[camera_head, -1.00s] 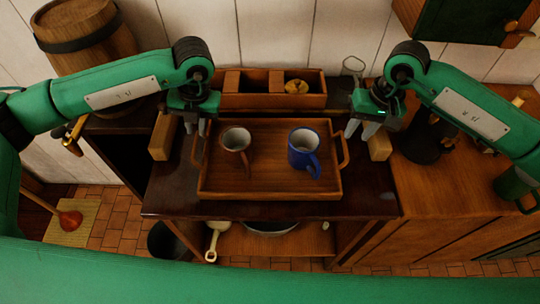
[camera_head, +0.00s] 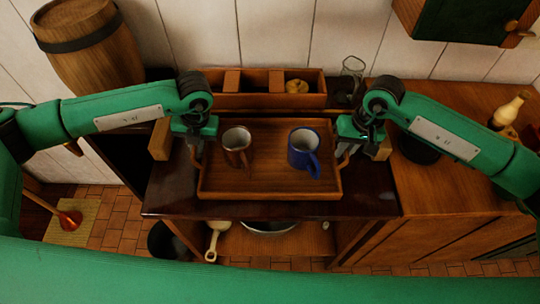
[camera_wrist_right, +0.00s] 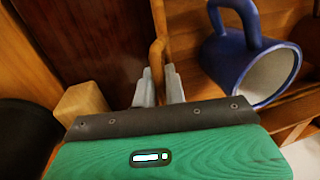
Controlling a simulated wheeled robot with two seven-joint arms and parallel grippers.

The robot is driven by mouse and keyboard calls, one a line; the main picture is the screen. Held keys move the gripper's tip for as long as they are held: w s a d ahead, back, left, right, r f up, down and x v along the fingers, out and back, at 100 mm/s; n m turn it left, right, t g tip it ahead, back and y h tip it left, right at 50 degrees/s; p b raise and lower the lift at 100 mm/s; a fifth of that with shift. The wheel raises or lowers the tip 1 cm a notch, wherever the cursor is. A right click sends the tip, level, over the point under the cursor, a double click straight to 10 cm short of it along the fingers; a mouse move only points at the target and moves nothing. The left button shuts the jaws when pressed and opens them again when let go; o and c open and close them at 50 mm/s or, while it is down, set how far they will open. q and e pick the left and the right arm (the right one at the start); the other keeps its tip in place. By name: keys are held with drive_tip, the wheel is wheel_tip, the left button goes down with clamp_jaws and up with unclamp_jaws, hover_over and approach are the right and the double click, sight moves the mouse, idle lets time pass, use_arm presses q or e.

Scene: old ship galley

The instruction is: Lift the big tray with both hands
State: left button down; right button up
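The big wooden tray (camera_head: 270,194) lies on the dark table, with a handle at each short side. A reddish-brown mug (camera_head: 236,143) and a blue mug (camera_head: 303,150) stand in it; the blue mug also shows in the right wrist view (camera_wrist_right: 228,62). My left gripper (camera_head: 195,147) is at the left handle, its fingers pointing down; their spacing is unclear. My right gripper (camera_head: 350,148) is at the right handle. In the right wrist view its fingers (camera_wrist_right: 159,82) sit close on both sides of the handle (camera_wrist_right: 158,52), shut on it.
A wooden box with compartments (camera_head: 262,101) stands behind the tray, a glass jar (camera_head: 351,75) to its right. Wooden blocks (camera_head: 160,140) flank the tray. A barrel (camera_head: 90,45) is at the back left, a bottle (camera_head: 510,110) on the right counter. A cabinet (camera_head: 465,18) hangs at upper right.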

clamp_jaws()
use_arm(q)
drive_tip(key=shift+w+r, duration=0.1)
drive_tip(key=shift+r, duration=0.05)
use_arm(e)
drive_tip(key=shift+w+r, duration=0.1)
drive_tip(key=shift+r, duration=0.05)
